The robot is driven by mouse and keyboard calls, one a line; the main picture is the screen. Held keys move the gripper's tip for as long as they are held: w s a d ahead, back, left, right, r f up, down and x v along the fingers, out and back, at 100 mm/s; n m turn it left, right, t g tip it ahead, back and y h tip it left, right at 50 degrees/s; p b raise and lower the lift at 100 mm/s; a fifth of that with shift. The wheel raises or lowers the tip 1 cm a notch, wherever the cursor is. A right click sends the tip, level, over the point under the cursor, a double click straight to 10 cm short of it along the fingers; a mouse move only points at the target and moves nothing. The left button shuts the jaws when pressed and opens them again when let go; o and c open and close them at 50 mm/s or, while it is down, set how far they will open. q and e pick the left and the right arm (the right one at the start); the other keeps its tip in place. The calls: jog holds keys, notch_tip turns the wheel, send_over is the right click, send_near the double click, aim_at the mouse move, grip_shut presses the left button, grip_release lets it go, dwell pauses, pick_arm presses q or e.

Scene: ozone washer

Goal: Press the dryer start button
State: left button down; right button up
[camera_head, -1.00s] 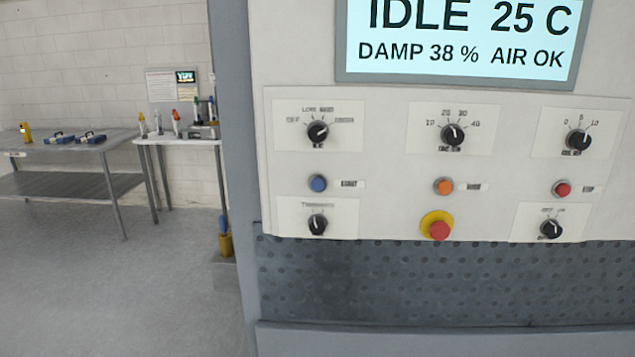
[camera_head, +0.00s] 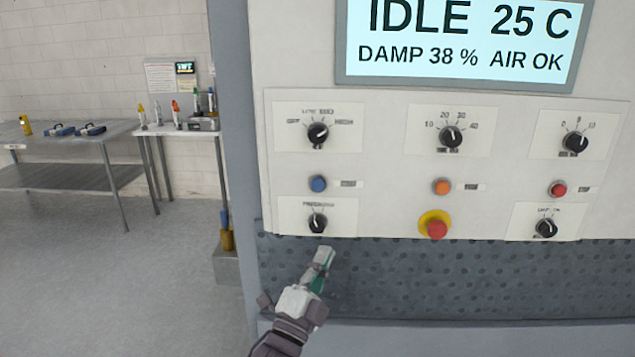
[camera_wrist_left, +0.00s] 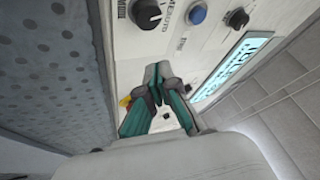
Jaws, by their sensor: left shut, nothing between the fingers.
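The dryer panel has a blue button (camera_head: 318,183) at left, an orange button (camera_head: 441,187) in the middle and a red button (camera_head: 558,189) at right. Their small labels are too blurred to read surely. My left gripper (camera_head: 326,252) is shut and empty, in front of the dark dimpled strip, below the lower left knob (camera_head: 317,223) and the blue button. In the left wrist view the gripper (camera_wrist_left: 158,72) points toward the panel, apart from the blue button (camera_wrist_left: 197,15). My right gripper is not in view.
A red mushroom button on a yellow base (camera_head: 435,227) sits below the orange one. Several knobs surround the buttons. The display (camera_head: 460,45) reads IDLE 25 C, DAMP 38 %, AIR OK. A metal table (camera_head: 70,140) with tools stands at far left.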

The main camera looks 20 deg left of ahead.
aim_at(318, 185)
pick_arm(q)
jog(key=s+r+m+t, duration=0.1)
jog(key=s+r, duration=0.3)
jog(key=r, duration=0.6)
jog(key=shift+a+r+m+t, duration=0.15)
jog(key=shift+a+m+t, duration=0.2)
jog(key=shift+t, duration=0.45)
jog(key=shift+w, duration=0.1)
jog(key=shift+w+a+b, duration=0.2)
jog(key=shift+w+a, duration=0.25)
jog(key=shift+w, duration=0.95)
jog(key=shift+w+a+b, duration=0.25)
jog(key=shift+w+a, duration=0.15)
jog(key=shift+w, duration=0.95)
jog(key=shift+w+a+b, duration=0.2)
jog(key=shift+w+a, duration=0.25)
jog(key=shift+w, duration=0.95)
jog(key=shift+w+a, duration=0.15)
jog(key=shift+w, duration=0.25)
